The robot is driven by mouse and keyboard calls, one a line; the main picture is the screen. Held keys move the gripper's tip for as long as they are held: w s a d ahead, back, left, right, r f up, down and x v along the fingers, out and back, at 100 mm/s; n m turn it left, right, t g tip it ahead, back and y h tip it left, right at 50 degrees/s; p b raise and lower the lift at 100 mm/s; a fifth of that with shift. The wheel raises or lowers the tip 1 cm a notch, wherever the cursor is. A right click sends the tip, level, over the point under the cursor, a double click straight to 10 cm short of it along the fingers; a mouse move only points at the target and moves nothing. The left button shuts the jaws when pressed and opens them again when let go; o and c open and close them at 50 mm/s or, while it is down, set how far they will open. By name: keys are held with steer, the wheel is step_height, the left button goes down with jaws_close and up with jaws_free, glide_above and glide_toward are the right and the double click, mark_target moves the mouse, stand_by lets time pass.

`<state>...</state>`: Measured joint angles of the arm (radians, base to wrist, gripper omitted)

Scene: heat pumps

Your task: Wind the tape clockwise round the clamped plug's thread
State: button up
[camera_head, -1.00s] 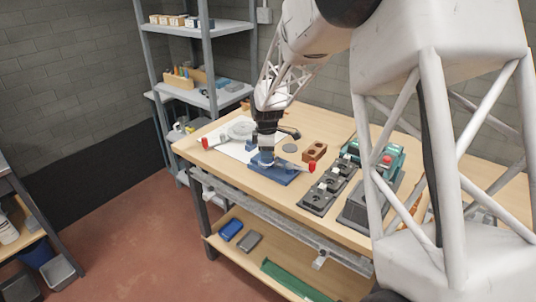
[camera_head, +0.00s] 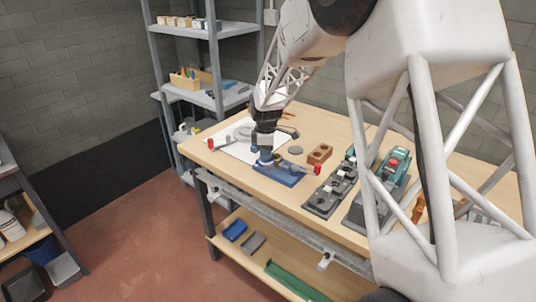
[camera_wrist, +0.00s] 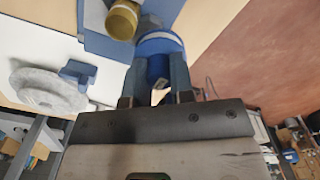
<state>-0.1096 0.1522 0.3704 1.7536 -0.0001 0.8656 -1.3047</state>
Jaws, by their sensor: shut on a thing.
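My gripper (camera_wrist: 157,90) has its two blue fingers closed on a round blue spool, the tape (camera_wrist: 160,44), seen at the fingertips in the wrist view. A brass-coloured plug (camera_wrist: 123,20) shows just beyond and left of the spool, at a blue clamp block (camera_wrist: 96,42). The plug and the spool look very close; I cannot tell whether they touch. In the head view my gripper (camera_head: 264,157) points down over the left part of the clamp's blue base (camera_head: 284,175). The thread and any tape on it cannot be made out.
A white sheet (camera_head: 228,147) with a pale disc (camera_wrist: 48,88) lies left of the clamp. A brown block with holes (camera_head: 320,153), dark fixtures (camera_head: 328,194) and a teal pump (camera_head: 394,166) stand to the right. The bench's front edge is close to the clamp.

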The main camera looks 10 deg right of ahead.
steer(key=shift+w+a, duration=0.15)
steer(key=shift+w, duration=0.15)
steer(key=shift+w+a, duration=0.15)
steer(key=shift+w, duration=0.6)
steer(key=shift+w, duration=0.95)
steer(key=shift+d, duration=0.2)
steer(key=shift+w+d, duration=0.5)
steer(key=shift+w, duration=0.25)
